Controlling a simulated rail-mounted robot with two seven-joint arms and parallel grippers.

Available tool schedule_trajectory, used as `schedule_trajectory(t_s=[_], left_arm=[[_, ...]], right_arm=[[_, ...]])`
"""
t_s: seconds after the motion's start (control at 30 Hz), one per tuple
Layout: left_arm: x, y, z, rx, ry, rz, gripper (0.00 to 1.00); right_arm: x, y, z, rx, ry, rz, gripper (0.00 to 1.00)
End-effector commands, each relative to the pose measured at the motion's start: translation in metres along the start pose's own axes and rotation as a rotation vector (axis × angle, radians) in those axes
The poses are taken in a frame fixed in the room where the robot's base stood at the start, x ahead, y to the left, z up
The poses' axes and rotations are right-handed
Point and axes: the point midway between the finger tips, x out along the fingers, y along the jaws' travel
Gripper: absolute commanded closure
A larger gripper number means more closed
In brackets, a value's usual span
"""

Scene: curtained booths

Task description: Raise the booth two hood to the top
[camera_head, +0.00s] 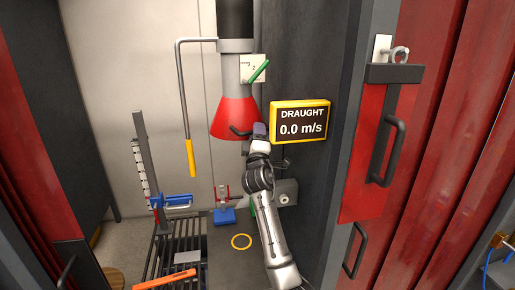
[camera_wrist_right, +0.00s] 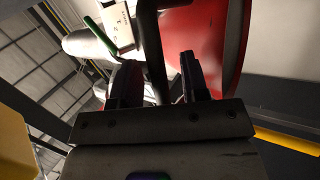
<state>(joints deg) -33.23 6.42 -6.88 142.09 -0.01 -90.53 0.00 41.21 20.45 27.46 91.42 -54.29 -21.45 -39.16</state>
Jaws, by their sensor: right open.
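The red cone hood (camera_head: 233,118) hangs under a grey and black duct (camera_head: 235,45) in the booth. A dark bar handle (camera_head: 239,131) shows at its lower front edge. My right gripper (camera_head: 257,131) is beside that handle, in front of the hood's lower right. In the right wrist view the fingers (camera_wrist_right: 158,82) are open, and a dark bar (camera_wrist_right: 152,45) runs up between them. The red hood (camera_wrist_right: 207,40) is just beyond; I cannot tell whether the fingers touch the bar. My left gripper is not in view.
A yellow display (camera_head: 300,121) reading 0.0 m/s is right of the hood. A plate with a green lever (camera_head: 259,71) is on the duct. A bent grey rod with a yellow grip (camera_head: 190,158) hangs left. Below are a blue clamp (camera_head: 172,201) and a yellow ring (camera_head: 241,241).

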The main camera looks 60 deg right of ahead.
Motion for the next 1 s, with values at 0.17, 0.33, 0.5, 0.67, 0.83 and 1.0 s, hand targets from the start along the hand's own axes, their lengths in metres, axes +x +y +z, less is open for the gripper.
schedule_trajectory(t_s=[0.17, 0.33, 0.5, 0.67, 0.83, 1.0], left_arm=[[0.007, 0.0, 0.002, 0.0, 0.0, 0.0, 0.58], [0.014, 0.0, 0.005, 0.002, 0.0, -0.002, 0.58], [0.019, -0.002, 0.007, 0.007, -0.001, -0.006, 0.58], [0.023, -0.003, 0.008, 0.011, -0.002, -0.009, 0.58], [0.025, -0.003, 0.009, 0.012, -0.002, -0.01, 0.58], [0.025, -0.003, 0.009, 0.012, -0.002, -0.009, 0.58]], right_arm=[[-0.03, -0.003, 0.0, 0.0, 0.002, -0.002, 0.59], [-0.065, -0.003, 0.0, 0.001, 0.002, -0.001, 0.59], [-0.096, -0.003, 0.0, 0.001, 0.002, -0.001, 0.59], [-0.117, -0.002, 0.0, 0.001, 0.001, -0.001, 0.59], [-0.129, -0.001, 0.0, 0.0, 0.001, -0.001, 0.59], [-0.132, 0.0, 0.0, 0.0, 0.001, -0.001, 0.59]])
